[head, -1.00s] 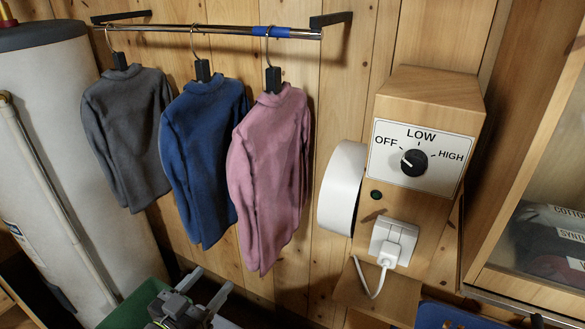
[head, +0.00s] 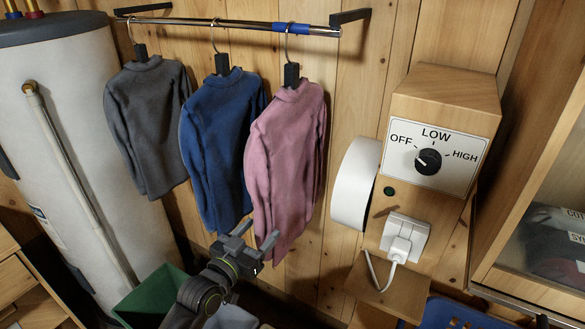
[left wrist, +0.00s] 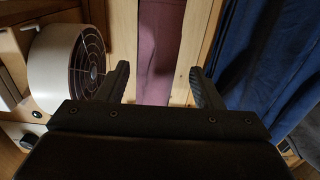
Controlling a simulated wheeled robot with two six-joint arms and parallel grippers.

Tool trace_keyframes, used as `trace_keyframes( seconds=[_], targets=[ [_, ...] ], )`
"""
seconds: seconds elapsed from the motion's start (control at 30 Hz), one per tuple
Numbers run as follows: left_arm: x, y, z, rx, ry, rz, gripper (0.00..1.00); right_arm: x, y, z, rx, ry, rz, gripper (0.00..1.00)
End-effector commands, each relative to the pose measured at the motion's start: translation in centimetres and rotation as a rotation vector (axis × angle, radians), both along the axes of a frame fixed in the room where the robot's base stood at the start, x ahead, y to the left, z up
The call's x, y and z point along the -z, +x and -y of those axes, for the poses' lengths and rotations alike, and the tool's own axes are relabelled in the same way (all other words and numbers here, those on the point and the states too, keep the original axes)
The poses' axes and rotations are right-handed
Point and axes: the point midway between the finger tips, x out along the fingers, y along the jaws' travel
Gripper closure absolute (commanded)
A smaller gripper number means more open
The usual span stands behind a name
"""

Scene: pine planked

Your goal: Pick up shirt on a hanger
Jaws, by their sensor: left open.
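Three long-sleeved shirts hang on black-clipped hangers from a metal rail (head: 240,24): a grey shirt (head: 148,125) at the left, a blue shirt (head: 220,150) in the middle and a pink shirt (head: 285,160) at the right. My left gripper (head: 262,232) is open and empty, near the lower hems of the blue and pink shirts. In the left wrist view, the pink shirt (left wrist: 160,45) shows beyond and between the open fingers (left wrist: 160,80), with the blue shirt (left wrist: 255,75) to the right. My right gripper is not in view.
A wooden heater box with a dial (head: 428,161) and white round fan housing (head: 356,184) stands right of the pink shirt. A white tank (head: 75,130) stands at the left. A green bin (head: 150,292) and a blue crate (head: 455,313) are below.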

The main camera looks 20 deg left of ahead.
Motion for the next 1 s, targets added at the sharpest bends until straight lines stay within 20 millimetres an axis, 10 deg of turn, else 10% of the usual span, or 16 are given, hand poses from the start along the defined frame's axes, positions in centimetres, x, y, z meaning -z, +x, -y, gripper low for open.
trace_keyframes(
  seconds=[0.67,1.0],
  targets=[
    [-0.4,4.9,1.3,-0.001,0.001,0.0,0.4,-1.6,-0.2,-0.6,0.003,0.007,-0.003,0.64],
    [-0.4,4.9,1.3,-0.001,0.001,0.0,0.83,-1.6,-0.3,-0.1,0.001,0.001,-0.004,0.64]
  ],
)
